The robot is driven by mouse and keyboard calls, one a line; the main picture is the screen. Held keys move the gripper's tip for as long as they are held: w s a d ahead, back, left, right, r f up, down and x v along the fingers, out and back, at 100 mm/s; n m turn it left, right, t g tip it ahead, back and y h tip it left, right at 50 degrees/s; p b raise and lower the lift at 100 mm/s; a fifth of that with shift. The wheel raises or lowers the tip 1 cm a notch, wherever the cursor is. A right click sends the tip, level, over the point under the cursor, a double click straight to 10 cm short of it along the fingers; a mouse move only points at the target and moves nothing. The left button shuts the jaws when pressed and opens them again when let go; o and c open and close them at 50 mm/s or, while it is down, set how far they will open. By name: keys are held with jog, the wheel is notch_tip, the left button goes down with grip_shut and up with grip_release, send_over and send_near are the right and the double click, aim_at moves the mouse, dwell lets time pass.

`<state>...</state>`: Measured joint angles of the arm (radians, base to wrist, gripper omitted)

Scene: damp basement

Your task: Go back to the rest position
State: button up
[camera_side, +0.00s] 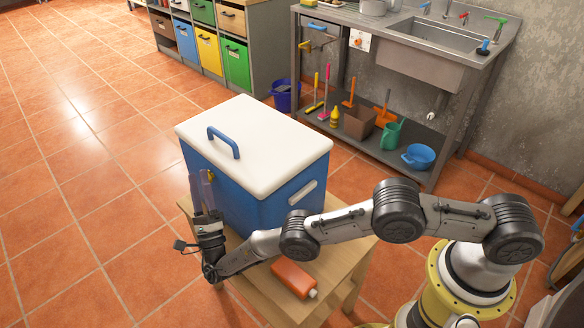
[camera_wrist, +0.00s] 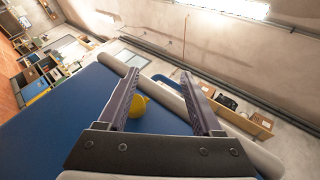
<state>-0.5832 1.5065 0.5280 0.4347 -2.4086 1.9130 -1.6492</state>
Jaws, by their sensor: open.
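My gripper (camera_side: 201,178) is at the left face of a blue cooler box (camera_side: 232,198), its two fingers pointing up toward the lid's edge. In the wrist view my gripper (camera_wrist: 159,74) is open, with nothing held between the fingers. The cooler's white lid (camera_side: 262,140) is down and has a blue handle (camera_side: 224,142) on top. A yellow latch (camera_wrist: 139,105) on the blue wall shows between the fingers in the wrist view. I cannot tell whether the fingers touch the cooler.
The cooler stands on a small wooden table (camera_side: 262,301). An orange bottle (camera_side: 293,279) with a pale cap lies on it, close to my forearm. A metal sink bench (camera_side: 398,160) with tools and pots stands behind, beside cubbies with coloured bins (camera_side: 207,50). The tiled floor at left is clear.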

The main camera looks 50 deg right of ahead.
jog(key=w+d+r+m+g+h, duration=0.3)
jog(key=w+d+r+m+g, duration=0.1)
jog(key=d+r+m, duration=0.3)
jog(key=w+d+r+m+g+h, duration=0.2)
jog(key=w+d+r+m+g, duration=0.2)
jog(key=r+m, duration=0.4)
jog(key=s+d+r+m+g+y, duration=0.1)
jog(key=s+d+r+m+g, duration=0.35)
jog(key=d, duration=0.25)
jog(key=s+d+r+m+g+y, duration=0.1)
jog(key=s+d+r+m+g, duration=0.2)
jog(key=d+r+g, duration=0.4)
jog(key=s+d+r+m+g+y, duration=0.1)
jog(key=s+d+m+y, duration=0.3)
jog(key=s, duration=0.7)
jog(key=s+d+r+m+y, duration=0.1)
jog(key=s+d+m+y, duration=0.3)
jog(key=s, duration=0.7)
jog(key=s+a+f+m+y, duration=0.2)
jog(key=s+a+m, duration=0.1)
jog(key=s, duration=0.4)
jog(key=s+a+f+m+t+y, duration=0.1)
jog(key=s+a+f+m+y, duration=0.1)
jog(key=s, duration=0.5)
jog(key=s+a+f+m+t+y, duration=0.1)
jog(key=s+a+f+m+y, duration=0.1)
jog(key=s+a+m, duration=0.3)
jog(key=shift+s+a+m+y, duration=0.4)
jog(key=shift+s+m+y, duration=0.45)
jog(key=shift+s, duration=0.2)
